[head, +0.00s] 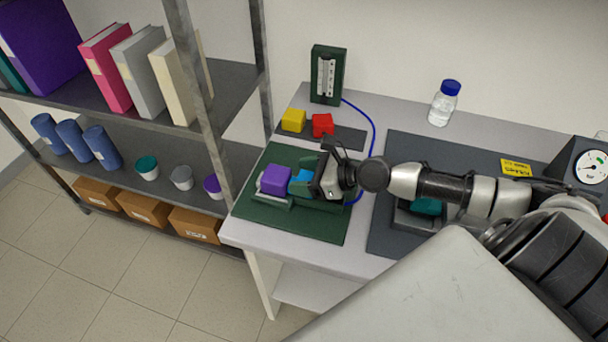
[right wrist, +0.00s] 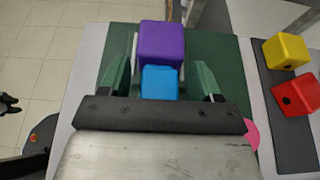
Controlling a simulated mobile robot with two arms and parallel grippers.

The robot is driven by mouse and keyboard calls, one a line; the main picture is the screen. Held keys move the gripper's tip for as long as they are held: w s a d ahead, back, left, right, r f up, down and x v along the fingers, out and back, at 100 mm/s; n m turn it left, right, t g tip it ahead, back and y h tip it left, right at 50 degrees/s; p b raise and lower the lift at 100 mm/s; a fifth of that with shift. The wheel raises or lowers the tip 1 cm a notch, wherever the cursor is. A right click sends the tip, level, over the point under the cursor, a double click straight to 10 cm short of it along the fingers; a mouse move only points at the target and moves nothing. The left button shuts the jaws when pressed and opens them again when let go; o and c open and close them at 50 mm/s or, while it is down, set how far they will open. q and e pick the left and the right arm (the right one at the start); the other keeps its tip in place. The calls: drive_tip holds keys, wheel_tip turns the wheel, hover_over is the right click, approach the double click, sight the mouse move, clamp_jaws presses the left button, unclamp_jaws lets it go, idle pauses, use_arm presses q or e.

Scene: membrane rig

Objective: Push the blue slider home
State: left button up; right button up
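The blue slider (head: 302,182) sits on the rig on the green mat (head: 318,229), right against or very close to a purple block (head: 273,180). In the right wrist view the blue slider (right wrist: 160,82) lies in the middle, just below the purple block (right wrist: 161,42). My right gripper (head: 318,177) is low at the slider's right side. Its fingers look spread, one on either side of the slider; contact is hidden. A small dark part at the left edge of the wrist view looks like my left gripper (right wrist: 8,103); its fingers are unclear.
Yellow (head: 293,120) and red (head: 322,124) blocks lie on a dark strip behind. A shelf post (head: 209,110) rises close left of the table.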

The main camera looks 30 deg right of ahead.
drive_tip(key=shift+d, duration=0.1)
drive_tip(key=shift+s+d+b, duration=0.4)
drive_tip(key=shift+s, duration=0.1)
drive_tip(key=b+v, duration=0.1)
drive_tip(key=v, duration=0.2)
drive_tip(key=shift+s+d+r+b, duration=0.2)
drive_tip(key=shift+s+b, duration=0.1)
drive_tip(key=shift+b, duration=0.1)
drive_tip(key=shift+s+d+r, duration=0.1)
drive_tip(key=shift+s+r, duration=0.1)
drive_tip(key=shift+s, duration=0.05)
drive_tip(key=shift+v, duration=1.15)
drive_tip(key=shift+s+d+r+p, duration=0.4)
drive_tip(key=shift+r+p, duration=0.05)
drive_tip(key=shift+s+d+r, duration=0.2)
drive_tip(key=shift+s+d, duration=0.25)
